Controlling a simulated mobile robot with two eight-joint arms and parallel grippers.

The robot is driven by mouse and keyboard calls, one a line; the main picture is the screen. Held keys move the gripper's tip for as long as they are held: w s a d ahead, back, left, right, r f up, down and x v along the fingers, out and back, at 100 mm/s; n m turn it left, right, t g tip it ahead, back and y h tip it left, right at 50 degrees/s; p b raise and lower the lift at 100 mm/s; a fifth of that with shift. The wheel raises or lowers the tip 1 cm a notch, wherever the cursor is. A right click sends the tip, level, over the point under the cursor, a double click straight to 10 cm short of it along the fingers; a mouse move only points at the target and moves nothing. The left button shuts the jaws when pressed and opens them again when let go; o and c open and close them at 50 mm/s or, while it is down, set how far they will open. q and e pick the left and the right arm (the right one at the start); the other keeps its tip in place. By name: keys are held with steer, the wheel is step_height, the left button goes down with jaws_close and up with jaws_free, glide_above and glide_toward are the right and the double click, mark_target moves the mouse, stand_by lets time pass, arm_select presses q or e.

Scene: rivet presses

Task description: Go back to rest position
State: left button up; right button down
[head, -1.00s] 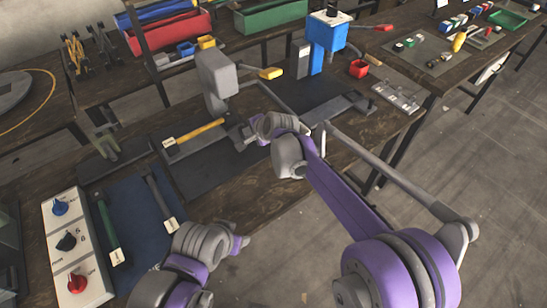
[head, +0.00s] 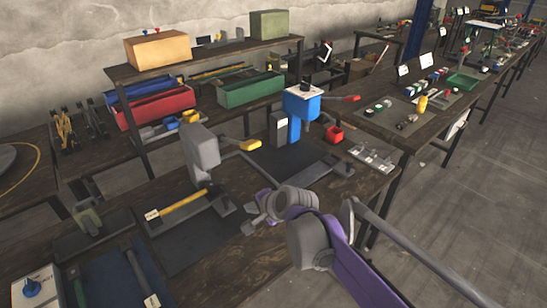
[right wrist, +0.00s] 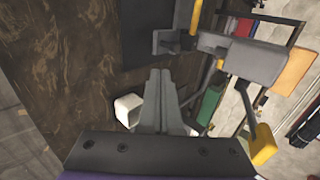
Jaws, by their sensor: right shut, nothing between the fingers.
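My left gripper is not in view.
A blue press (head: 301,104) with a red lever stands farther back, beside a red cup (head: 334,133). Red (head: 155,106) and green (head: 250,91) bins sit behind under a shelf. A control box (head: 38,288) is at the lower left. The floor at right (head: 470,190) is clear.

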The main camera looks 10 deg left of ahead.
steer(key=s+d+n+h+p, duration=0.25)
steer(key=s+d, duration=0.55)
steer(key=d, duration=0.6)
steer(key=s+d+n+h+p, duration=0.25)
steer(key=s+d, duration=0.55)
steer(key=d, duration=0.6)
steer(key=s+d+f+n+h, duration=0.2)
steer(key=s+d+f, duration=0.1)
steer(key=s+d, duration=0.4)
steer(key=shift+s+n+p, duration=0.3)
steer(key=shift+s+p, duration=0.15)
steer(key=shift+s, duration=0.65)
